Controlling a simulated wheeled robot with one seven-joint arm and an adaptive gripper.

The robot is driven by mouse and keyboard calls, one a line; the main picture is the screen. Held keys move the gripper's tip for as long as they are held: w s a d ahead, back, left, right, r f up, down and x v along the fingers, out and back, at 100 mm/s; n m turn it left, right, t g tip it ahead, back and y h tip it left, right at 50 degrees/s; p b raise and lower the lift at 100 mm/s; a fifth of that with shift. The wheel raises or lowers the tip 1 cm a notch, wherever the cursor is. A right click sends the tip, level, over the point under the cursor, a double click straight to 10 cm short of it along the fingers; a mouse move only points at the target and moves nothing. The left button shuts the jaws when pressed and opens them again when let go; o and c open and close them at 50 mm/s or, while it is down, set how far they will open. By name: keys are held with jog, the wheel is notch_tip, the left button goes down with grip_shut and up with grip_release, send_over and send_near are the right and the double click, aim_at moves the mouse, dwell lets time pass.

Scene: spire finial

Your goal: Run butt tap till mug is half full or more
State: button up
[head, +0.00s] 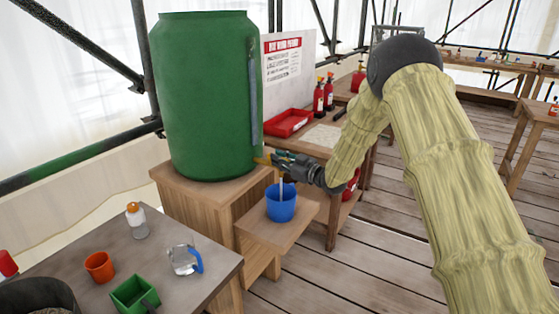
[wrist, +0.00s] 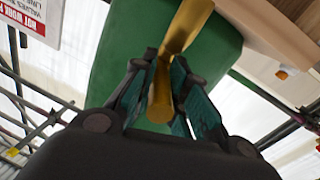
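The large green water butt (head: 205,95) stands on a wooden stand. Its brass tap (wrist: 163,80) sits between my fingers in the wrist view, with a fingertip against it on each side. My gripper (head: 272,160), also in the wrist view (wrist: 165,70), appears shut on the tap. The blue mug (head: 281,209) stands upright on a low wooden shelf (head: 300,222), below the tap and my gripper. A thin pale stream (head: 281,188) runs down into it. The water level inside the mug is too small to tell.
A grey table (head: 205,290) at the front left holds an orange cup (head: 99,267), a green square container (head: 134,295), a clear jug (head: 184,260) and a bottle (head: 136,221). Behind the butt is a bench with a red tray (head: 288,122) and red extinguishers (head: 319,98). Plank floor lies clear at right.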

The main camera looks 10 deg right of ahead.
jog(key=shift+o, duration=0.5)
jog(key=shift+s+d, duration=0.1)
jog(key=v, duration=1.1)
jog(key=shift+s+d, duration=0.2)
jog(key=shift+s, duration=0.1)
dwell(6.0)
